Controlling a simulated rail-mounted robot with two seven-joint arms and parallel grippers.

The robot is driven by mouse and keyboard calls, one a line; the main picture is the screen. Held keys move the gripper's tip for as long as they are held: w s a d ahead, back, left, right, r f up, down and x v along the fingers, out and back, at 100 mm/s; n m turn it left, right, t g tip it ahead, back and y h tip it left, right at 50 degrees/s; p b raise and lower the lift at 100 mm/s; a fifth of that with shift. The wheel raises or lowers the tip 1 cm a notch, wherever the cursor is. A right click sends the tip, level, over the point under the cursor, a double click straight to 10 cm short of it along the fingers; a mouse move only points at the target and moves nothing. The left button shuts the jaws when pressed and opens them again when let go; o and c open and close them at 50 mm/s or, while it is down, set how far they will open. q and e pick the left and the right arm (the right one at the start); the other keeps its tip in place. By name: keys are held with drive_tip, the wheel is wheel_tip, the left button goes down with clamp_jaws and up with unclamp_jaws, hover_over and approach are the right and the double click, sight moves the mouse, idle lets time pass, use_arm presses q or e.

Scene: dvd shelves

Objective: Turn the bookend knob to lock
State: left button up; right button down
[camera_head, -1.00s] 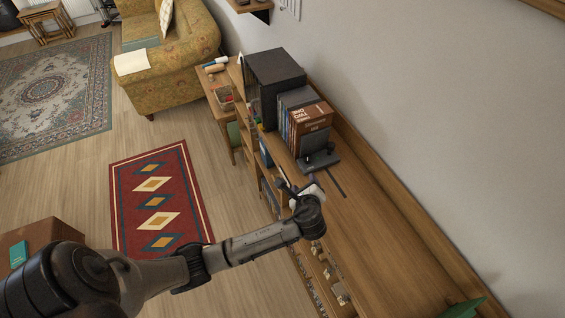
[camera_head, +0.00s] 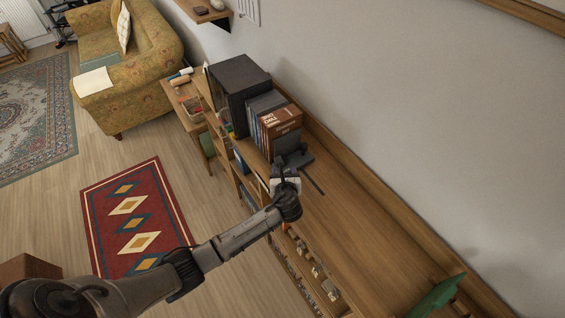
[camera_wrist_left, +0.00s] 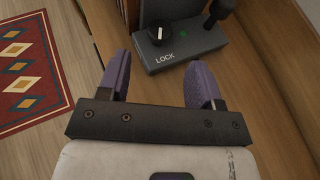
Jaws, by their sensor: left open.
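The bookend (camera_head: 292,155) is a dark grey piece standing on the shelf top against the row of books. In the left wrist view the base of the bookend (camera_wrist_left: 180,48) shows the word LOCK, a small green mark and a black round knob (camera_wrist_left: 159,34) with a white pointer line. My left gripper (camera_head: 284,172) is just in front of the bookend in the head view. In the left wrist view its two purple fingertips (camera_wrist_left: 154,75) are spread apart, with nothing between them, short of the base and knob. My right gripper is not in view.
Books (camera_head: 281,128) and a dark box (camera_head: 237,88) stand behind the bookend. A wall rises at the right; a green object (camera_head: 437,296) lies near the bottom right.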

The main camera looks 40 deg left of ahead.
use_arm(q)
drive_tip(key=x, duration=0.5)
drive_tip(key=shift+x, duration=0.95)
drive_tip(key=c, duration=0.9)
